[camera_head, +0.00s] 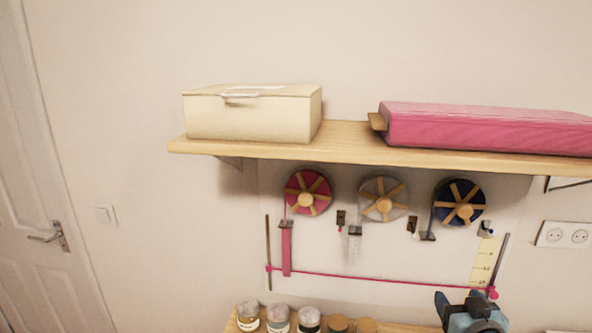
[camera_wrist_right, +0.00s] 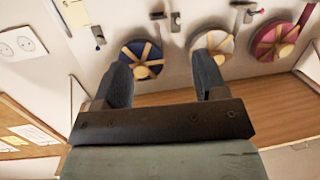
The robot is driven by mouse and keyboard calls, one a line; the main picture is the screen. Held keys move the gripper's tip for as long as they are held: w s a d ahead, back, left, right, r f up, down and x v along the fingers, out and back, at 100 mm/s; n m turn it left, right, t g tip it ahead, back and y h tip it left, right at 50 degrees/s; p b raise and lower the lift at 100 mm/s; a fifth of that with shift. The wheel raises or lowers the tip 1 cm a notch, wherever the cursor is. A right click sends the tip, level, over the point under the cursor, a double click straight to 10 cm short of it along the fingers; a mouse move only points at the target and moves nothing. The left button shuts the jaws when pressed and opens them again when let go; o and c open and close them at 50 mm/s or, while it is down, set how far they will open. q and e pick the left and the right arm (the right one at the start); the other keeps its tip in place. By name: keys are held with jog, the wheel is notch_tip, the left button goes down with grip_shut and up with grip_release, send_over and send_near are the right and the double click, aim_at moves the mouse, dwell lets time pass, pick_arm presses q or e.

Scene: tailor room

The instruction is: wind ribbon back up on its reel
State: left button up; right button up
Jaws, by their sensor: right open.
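Three ribbon reels hang in a row on the wall under the shelf: a pink reel (camera_head: 307,192), a white-grey reel (camera_head: 383,199) and a dark blue reel (camera_head: 460,203), each with wooden spokes and a round wooden knob. A pink ribbon strip (camera_head: 287,250) hangs down below the pink reel. A short pale ribbon (camera_head: 353,248) hangs below the grey reel. My right gripper (camera_head: 460,302) is open and empty, below the blue reel and apart from it. In the right wrist view the blue reel (camera_wrist_right: 141,60), grey reel (camera_wrist_right: 213,45) and pink reel (camera_wrist_right: 277,41) show beyond the fingers.
A pink line (camera_head: 380,281) crosses the wall between two rods. Several jars (camera_head: 279,319) stand on a lower shelf. A wall socket (camera_head: 562,235) is at right.

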jog(key=s+a+f+n+g+y, duration=0.1)
jog(key=s+a+f, duration=0.4)
jog(key=f, duration=0.5)
jog(key=s+a+f+n+g+y, duration=0.1)
jog(key=s+a+f, duration=0.4)
jog(key=s+f, duration=0.5)
jog(key=s+a+f+n+g+y, duration=0.1)
jog(key=s+a+f+g+y, duration=0.2)
jog(key=s+a+f, duration=0.2)
notch_tip(320, 180, down, 5)
jog(key=s, duration=0.3)
jog(key=shift+n, duration=0.3)
jog(key=shift+w, duration=0.1)
